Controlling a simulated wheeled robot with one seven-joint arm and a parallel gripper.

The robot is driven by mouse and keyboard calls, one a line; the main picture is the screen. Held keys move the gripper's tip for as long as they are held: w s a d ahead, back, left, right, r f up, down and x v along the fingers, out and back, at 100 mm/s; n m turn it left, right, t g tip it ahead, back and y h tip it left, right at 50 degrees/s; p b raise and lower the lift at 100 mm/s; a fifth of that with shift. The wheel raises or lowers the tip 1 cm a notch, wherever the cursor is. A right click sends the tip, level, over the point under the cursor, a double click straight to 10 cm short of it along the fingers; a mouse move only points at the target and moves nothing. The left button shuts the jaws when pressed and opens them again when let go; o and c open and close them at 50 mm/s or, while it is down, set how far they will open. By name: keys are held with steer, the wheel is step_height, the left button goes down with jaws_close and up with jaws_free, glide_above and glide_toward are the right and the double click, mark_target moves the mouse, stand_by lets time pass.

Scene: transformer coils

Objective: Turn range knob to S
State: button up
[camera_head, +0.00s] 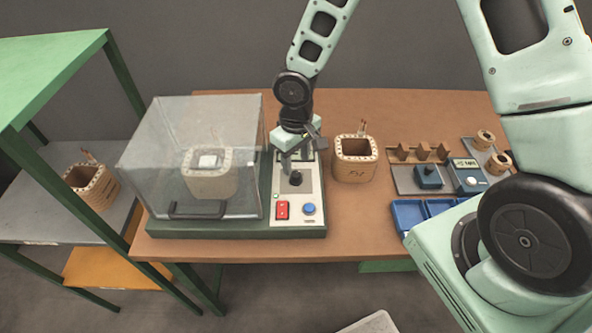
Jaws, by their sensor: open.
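A black knob (295,179) sits on the pale control panel (309,190) at the right end of the green-based test unit. My gripper (296,164) is open and points down just above this knob, holding nothing visible. The fingers and wrist cover the upper part of the panel. Any range letters, including S, are too small or hidden to read, and I cannot tell the knob's setting or whether the fingers touch it.
A clear cover with a handle (198,211) encloses a wooden coil (210,181) left of the panel. A red switch (282,210) and blue button (309,209) lie below the knob. Another coil (354,161) stands close right. Meters (467,176) and blue trays (408,215) lie further right.

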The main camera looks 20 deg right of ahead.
mark_target(296, 174)
steer(key=shift+f, duration=2.4)
steer(key=c, duration=1)
